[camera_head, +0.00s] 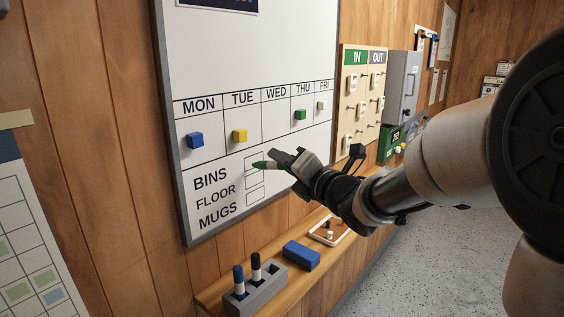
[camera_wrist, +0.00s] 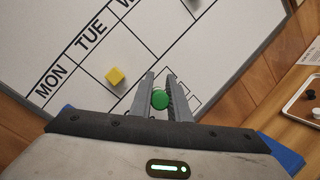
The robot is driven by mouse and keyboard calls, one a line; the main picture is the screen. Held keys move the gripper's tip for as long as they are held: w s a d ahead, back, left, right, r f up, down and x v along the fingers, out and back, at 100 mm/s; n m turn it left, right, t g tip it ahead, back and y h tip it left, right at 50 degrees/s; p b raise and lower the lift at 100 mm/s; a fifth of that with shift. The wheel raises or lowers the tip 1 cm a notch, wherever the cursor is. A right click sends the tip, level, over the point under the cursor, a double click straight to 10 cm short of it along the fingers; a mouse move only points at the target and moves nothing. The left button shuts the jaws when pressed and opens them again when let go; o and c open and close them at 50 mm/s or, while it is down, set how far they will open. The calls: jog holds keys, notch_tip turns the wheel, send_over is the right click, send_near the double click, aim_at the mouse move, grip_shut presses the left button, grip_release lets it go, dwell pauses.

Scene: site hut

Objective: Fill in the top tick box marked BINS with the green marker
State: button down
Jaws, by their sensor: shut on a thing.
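My gripper (camera_head: 290,162) is shut on the green marker (camera_head: 265,165), which points left toward the whiteboard (camera_head: 250,50). In the wrist view the marker's round green end (camera_wrist: 159,99) sits between the two fingers (camera_wrist: 160,92). The marker's tip is at the top tick box (camera_head: 256,161), beside the word BINS (camera_head: 210,180). I cannot tell whether the tip touches the board. The marker and gripper hide part of that box. Two more boxes, for FLOOR (camera_head: 255,178) and MUGS (camera_head: 256,194), show as empty outlines below it.
Blue, yellow and green magnets (camera_head: 195,140) sit under the day names. Below, a wooden shelf (camera_head: 210,298) bears a grey holder (camera_head: 262,288) with blue and black markers, a blue eraser (camera_head: 301,255) and a small tray (camera_head: 342,238). A key board (camera_head: 345,110) hangs to the right.

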jog(key=shift+w+a+b, duration=0.4)
jog(key=shift+a+b, duration=0.15)
jog(key=shift+b, duration=0.15)
jog(key=shift+w+d, duration=0.1)
jog(key=shift+w+d, duration=0.2)
jog(key=shift+d, duration=0.1)
dwell(0.3)
jog(key=shift+w+d+b, duration=0.25)
jog(key=shift+w+b, duration=0.2)
jog(key=shift+b, duration=0.05)
jog(key=shift+w+d+b, duration=0.25)
jog(key=shift+w+b, duration=0.05)
jog(key=shift+w, duration=0.1)
